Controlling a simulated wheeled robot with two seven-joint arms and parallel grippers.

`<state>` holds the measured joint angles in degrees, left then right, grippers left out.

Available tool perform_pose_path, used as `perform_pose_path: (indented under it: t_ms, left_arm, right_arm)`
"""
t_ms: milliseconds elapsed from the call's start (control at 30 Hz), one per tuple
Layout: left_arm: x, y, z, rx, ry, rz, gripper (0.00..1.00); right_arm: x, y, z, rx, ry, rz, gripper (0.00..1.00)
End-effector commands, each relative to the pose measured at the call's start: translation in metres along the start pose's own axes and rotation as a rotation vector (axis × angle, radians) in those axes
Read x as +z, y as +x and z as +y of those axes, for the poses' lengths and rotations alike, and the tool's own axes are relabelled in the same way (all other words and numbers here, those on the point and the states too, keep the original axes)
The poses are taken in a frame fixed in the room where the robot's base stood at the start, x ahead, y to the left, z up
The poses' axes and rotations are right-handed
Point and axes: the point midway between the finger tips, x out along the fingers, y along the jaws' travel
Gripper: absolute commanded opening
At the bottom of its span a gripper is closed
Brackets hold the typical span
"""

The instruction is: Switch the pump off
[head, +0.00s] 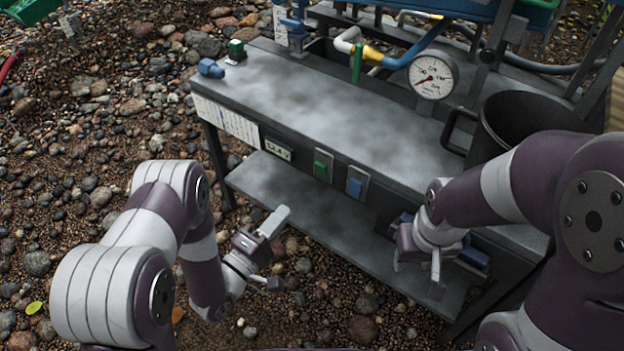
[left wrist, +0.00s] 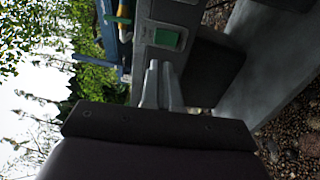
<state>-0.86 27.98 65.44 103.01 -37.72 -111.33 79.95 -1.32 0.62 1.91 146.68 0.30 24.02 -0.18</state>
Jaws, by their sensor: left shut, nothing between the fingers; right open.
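A green switch (head: 323,165) and a blue switch (head: 356,183), each in a grey plate, sit side by side on the bench's front edge. I cannot read which one serves the pump. My left gripper (head: 283,214) is shut and empty, below and left of the green switch in the head view and apart from it. In the left wrist view, a green switch (left wrist: 166,39) shows just beyond the closed fingers (left wrist: 162,80). My right gripper (head: 418,268) is open, pointing down at the lower shelf's right end, beside blue items (head: 474,257) it partly hides.
The grey bench (head: 300,110) has a voltage display (head: 278,149) left of the switches and a lower shelf (head: 300,205). A pressure gauge (head: 433,76), a green valve handle (head: 357,62) and a dark bucket (head: 525,115) stand behind. Gravel (head: 100,130) lies open at left.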

Motion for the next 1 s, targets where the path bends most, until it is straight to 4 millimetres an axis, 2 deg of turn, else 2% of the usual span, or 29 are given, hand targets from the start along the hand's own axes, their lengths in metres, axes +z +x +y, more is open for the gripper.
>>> perform_pose_path:
  t_ms: [300, 500, 700, 1000]
  left_arm:
    - [0.001, 0.069, -0.004, 0.003, 0.002, -0.004, 0.00]
    - [0.001, 0.102, -0.004, 0.002, 0.001, -0.002, 0.00]
    - [0.000, 0.117, -0.001, -0.001, 0.000, 0.000, 0.00]
    - [0.000, 0.117, 0.000, -0.001, 0.000, 0.000, 0.00]
  right_arm:
    - [0.003, 0.027, 0.000, 0.000, 0.000, 0.000, 0.43]
    - [0.005, 0.041, 0.000, 0.000, 0.000, 0.000, 0.43]
    - [0.005, 0.045, 0.000, 0.000, 0.000, 0.000, 0.43]
    - [0.005, 0.044, 0.000, 0.000, 0.000, 0.000, 0.43]
